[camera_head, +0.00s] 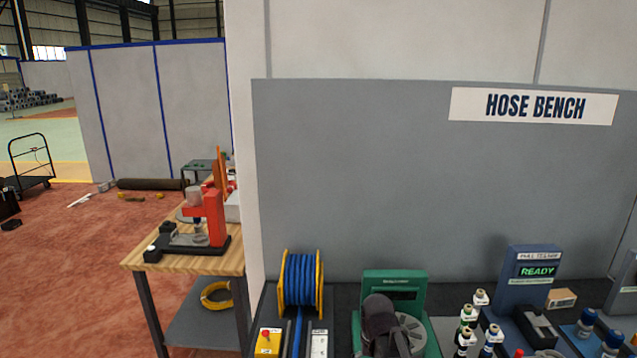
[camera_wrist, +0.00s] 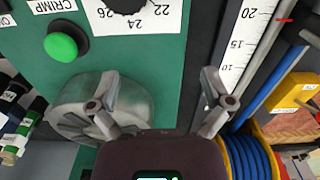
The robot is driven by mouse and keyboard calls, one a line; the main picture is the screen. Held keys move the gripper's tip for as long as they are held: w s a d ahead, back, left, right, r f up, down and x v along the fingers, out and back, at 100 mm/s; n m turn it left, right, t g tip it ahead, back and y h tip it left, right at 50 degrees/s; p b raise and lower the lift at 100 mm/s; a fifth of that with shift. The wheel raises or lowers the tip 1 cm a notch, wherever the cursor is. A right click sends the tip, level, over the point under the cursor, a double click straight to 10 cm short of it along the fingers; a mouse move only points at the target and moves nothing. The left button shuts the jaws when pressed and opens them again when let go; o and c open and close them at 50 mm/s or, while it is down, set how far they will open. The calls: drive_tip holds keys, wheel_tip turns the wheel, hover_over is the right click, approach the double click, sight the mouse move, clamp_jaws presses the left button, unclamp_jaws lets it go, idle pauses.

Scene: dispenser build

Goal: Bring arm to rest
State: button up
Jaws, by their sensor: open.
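My gripper (camera_wrist: 158,103) is open and empty in the wrist view, its two grey fingers spread apart. Below it is a green machine (camera_wrist: 155,52) with a green button (camera_wrist: 61,46), a "CRIMP" label and a numbered dial. A round grey metal crimping head (camera_wrist: 80,112) lies beside and partly behind the left finger. In the head view, my dark wrist hangs in front of the green machine (camera_head: 394,282) and hides part of it; the fingers cannot be made out there.
A blue hose reel (camera_head: 302,282) with a yellow frame stands left of the machine. Several small bottles (camera_head: 480,298) and a blue pull tester (camera_head: 535,268) reading "READY" stand to the right. A wooden table (camera_head: 172,228) with a red press (camera_head: 210,215) is at left.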

drive_tip(key=s+d, duration=0.1)
drive_tip(key=s, duration=0.1)
drive_tip(key=s+d, duration=0.1)
drive_tip(key=s, duration=0.1)
drive_tip(key=s+d, duration=0.1)
drive_tip(key=s, duration=0.1)
drive_tip(key=shift+s+d, duration=0.1)
drive_tip(key=shift+d, duration=0.25)
idle(2.2)
